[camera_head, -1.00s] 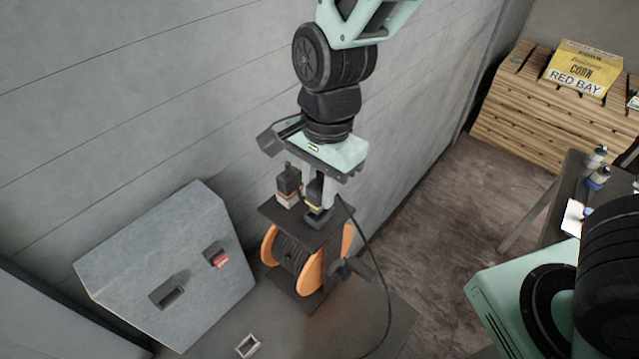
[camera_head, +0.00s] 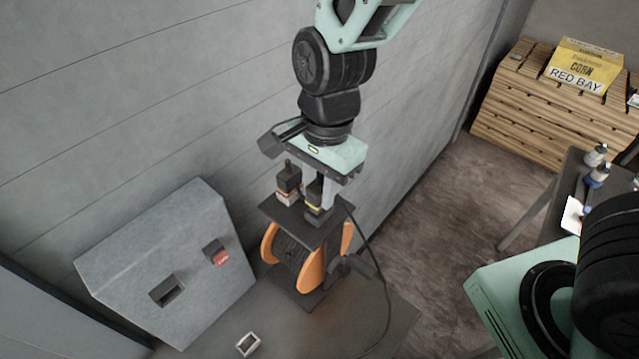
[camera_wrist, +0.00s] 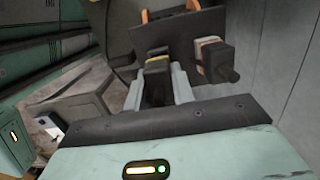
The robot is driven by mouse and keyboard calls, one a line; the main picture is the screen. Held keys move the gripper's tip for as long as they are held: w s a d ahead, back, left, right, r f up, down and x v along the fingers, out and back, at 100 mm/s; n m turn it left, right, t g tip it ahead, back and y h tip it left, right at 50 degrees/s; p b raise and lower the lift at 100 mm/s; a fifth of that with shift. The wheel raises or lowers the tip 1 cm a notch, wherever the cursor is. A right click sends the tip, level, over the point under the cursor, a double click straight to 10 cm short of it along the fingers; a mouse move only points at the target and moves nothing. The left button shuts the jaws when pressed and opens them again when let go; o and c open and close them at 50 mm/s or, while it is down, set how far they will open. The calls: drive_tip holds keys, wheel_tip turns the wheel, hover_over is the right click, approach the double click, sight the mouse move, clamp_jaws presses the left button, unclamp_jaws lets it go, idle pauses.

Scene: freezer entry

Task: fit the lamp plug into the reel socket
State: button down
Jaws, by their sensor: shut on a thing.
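A black plug with a yellow band (camera_head: 314,208) is held between the fingers of my gripper (camera_head: 318,192). The gripper points down over the dark top plate (camera_head: 277,211) of the cable reel with orange flanges (camera_head: 312,268). The plug's lower end is at the plate; its fit in a socket is hidden. In the wrist view, the plug with its yellow band (camera_wrist: 157,64) shows between the fingers of my gripper (camera_wrist: 159,84). A second black plug with a pale and orange band (camera_head: 288,184) stands upright on the plate, left of the held one.
A grey sloped box (camera_head: 130,265) with a red switch (camera_head: 220,258) stands left of the reel. A small pale frame (camera_head: 248,344) lies on the bench (camera_head: 290,335). A dark cable (camera_head: 387,300) loops right of the reel. The wall (camera_head: 180,90) is close behind.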

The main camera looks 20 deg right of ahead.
drive_tip(key=shift+f+b, duration=0.5)
drive_tip(key=shift+f, duration=0.5)
drive_tip(key=c, duration=1.1)
unclamp_jaws()
wheel_tip(320, 180, up, 17)
drive_tip(key=w+d+b, duration=0.1)
drive_tip(key=b, duration=0.2)
drive_tip(key=shift+d+b, duration=0.35)
drive_tip(key=shift+d, duration=0.05)
